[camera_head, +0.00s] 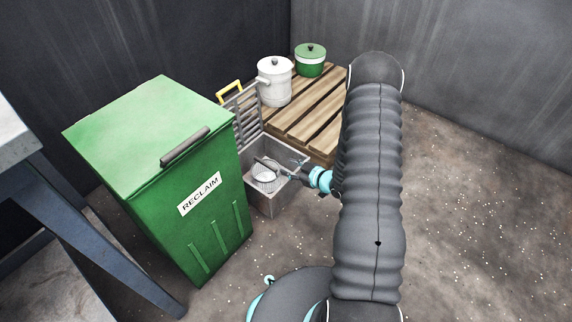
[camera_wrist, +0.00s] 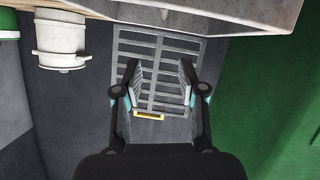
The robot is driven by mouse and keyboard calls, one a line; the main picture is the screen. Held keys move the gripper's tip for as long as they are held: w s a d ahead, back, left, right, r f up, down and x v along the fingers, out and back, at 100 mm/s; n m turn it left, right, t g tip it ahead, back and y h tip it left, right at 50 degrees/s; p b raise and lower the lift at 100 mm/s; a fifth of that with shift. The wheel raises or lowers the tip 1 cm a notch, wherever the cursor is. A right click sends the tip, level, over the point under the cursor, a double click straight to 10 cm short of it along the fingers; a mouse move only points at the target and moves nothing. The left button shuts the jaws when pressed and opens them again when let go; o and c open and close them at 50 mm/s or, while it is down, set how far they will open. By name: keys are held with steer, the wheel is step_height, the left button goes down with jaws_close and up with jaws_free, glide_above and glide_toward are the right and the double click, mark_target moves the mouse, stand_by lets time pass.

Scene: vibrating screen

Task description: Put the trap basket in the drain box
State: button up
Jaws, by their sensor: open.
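The trap basket (camera_head: 267,178), a small pale mesh basket with a dark handle, shows in the head view within the opening of the grey metal drain box (camera_head: 271,203). I cannot tell whether it rests on the bottom. My gripper (camera_head: 287,170) is over the right part of the box, close to the basket. In the wrist view my gripper (camera_wrist: 160,72) is open, with nothing between its fingers. A wall of the drain box (camera_wrist: 230,14) crosses the top of that view; the basket does not show there.
The slatted grate (camera_head: 245,118) with its yellow handle (camera_head: 230,91) stands raised behind the box. The green RECLAIM bin (camera_head: 190,215) stands close on the left. A wooden pallet (camera_head: 310,118) behind holds a white pot (camera_head: 275,85) and a green pot (camera_head: 310,62). Floor at right is clear.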

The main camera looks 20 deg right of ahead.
steer(key=w+d+r+m+g+h, duration=0.1)
steer(key=d+r+h, duration=0.15)
steer(key=r, duration=0.45)
steer(key=w+d+r+h, duration=0.1)
steer(key=w+r+h, duration=0.15)
steer(key=r, duration=0.55)
steer(key=s+r+m+g+h, duration=0.1)
steer(key=s+r+m+h, duration=0.1)
steer(key=s+r, duration=0.3)
steer(key=s+r+m+h, duration=0.1)
steer(key=s+r, duration=0.1)
steer(key=r, duration=0.6)
steer(key=s+a+r+m+g, duration=0.1)
steer(key=s+a+r, duration=0.2)
steer(key=s, duration=0.6)
steer(key=s+a+r+m+g, duration=0.1)
steer(key=s+a+r+m, duration=0.1)
steer(key=s, duration=0.7)
steer(key=s+a+r+m+g+y, duration=0.1)
steer(key=s+a+r, duration=0.3)
steer(key=s, duration=0.5)
steer(key=shift+s+r+m+g, duration=0.35)
steer(key=shift+r+g, duration=0.15)
steer(key=shift+r, duration=0.3)
